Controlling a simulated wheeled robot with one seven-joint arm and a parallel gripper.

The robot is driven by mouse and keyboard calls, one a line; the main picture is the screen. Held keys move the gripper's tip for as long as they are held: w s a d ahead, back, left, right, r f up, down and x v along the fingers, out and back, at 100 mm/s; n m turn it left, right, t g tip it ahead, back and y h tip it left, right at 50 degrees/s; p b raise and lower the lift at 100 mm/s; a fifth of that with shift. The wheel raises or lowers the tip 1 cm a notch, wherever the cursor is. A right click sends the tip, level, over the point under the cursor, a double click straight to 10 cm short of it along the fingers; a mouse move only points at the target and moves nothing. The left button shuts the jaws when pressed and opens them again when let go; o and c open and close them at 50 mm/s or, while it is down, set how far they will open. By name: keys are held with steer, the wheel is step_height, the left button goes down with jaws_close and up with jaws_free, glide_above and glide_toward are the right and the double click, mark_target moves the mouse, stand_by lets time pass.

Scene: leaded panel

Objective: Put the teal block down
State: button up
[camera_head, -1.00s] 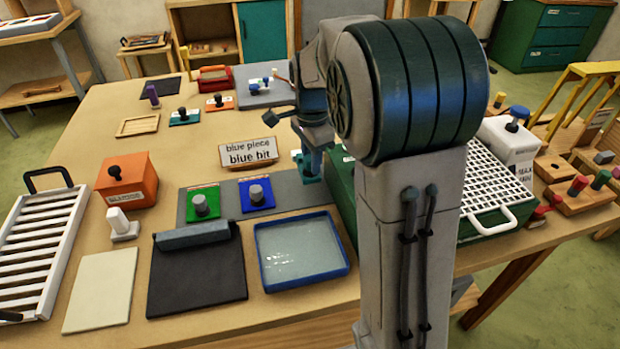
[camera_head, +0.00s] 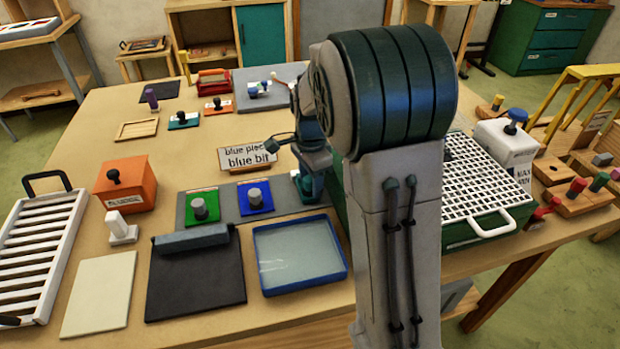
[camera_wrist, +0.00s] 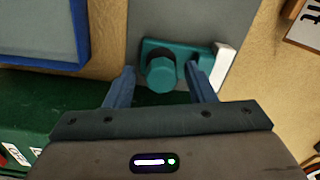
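The teal block (camera_wrist: 150,48), a flat plate with a round teal knob and a white strip at one end, sits on the grey board (camera_wrist: 222,22) in the wrist view. My gripper (camera_wrist: 159,70) is open, with one blue finger on each side of the knob and a visible gap to it. In the head view my gripper (camera_head: 307,190) is low at the right end of the grey board, right of the blue block (camera_head: 255,200) and green block (camera_head: 200,207). My arm hides most of the teal block there.
A blue-rimmed tray (camera_head: 340,277) lies in front of the board. A sign (camera_head: 248,157) reading "blue bit" stands behind it. A green crate with a white grid (camera_head: 480,185) is right of my arm. An orange box (camera_head: 125,185) stands left.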

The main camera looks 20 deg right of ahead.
step_height(320, 180, up, 11)
steer(key=s+f+n+t, duration=0.3)
steer(key=s+n, duration=1.2)
steer(key=s, duration=0.7)
steer(key=shift+a+f, duration=0.25)
steer(key=shift+f, duration=0.1)
